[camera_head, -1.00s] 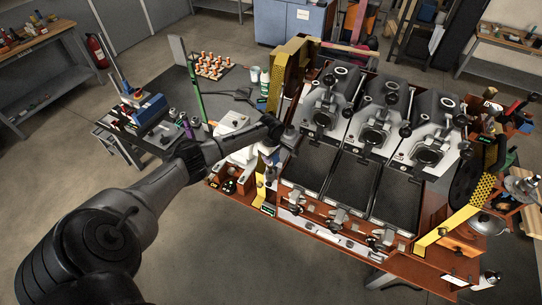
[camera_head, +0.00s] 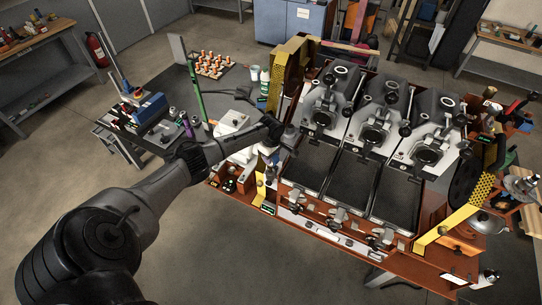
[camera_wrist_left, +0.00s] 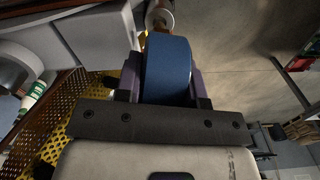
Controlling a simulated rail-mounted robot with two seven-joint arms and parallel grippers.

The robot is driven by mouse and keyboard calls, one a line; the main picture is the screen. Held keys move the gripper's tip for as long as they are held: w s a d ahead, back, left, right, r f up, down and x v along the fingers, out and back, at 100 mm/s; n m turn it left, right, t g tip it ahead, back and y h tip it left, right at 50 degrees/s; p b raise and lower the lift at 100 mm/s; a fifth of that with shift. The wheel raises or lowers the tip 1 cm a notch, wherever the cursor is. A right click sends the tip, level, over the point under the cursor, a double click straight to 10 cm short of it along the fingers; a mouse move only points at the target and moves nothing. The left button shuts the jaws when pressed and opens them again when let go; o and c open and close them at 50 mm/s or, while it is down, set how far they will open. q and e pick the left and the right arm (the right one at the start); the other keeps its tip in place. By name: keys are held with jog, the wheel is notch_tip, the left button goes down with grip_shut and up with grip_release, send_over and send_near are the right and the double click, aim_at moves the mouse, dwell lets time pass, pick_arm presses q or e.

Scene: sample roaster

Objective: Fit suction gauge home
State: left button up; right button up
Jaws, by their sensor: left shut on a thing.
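My left gripper (camera_head: 268,160) hangs beside the left end of the roaster bench in the head view, with its jaws small and partly hidden by the wrist. In the left wrist view the gripper (camera_wrist_left: 168,80) is shut on a blue rounded body, which I take to be the suction gauge (camera_wrist_left: 168,65). A copper-coloured and pale metal round part (camera_wrist_left: 159,18) lies just beyond the gauge; I cannot tell whether they touch. The gauge's face is not visible. My right gripper is not in view.
The sample roaster (camera_head: 375,130) has three units above dark trays. A yellow perforated guard (camera_head: 276,85) stands at its left end; yellow mesh (camera_wrist_left: 95,125) also shows in the wrist view. A grey side table (camera_head: 180,100) holds tools and bottles. Floor in front is clear.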

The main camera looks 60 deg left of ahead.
pick_arm(q)
jog(key=shift+f+b, duration=0.55)
jog(key=shift+f, duration=0.6)
jog(key=shift+f+b, duration=0.5)
jog(key=shift+f, duration=0.35)
jog(key=o, duration=1.1)
jog(key=shift+s+f, duration=0.1)
notch_tip(320, 180, up, 14)
jog(key=shift+f+b, duration=0.25)
jog(key=shift+b, duration=0.2)
jog(key=shift+r, duration=0.3)
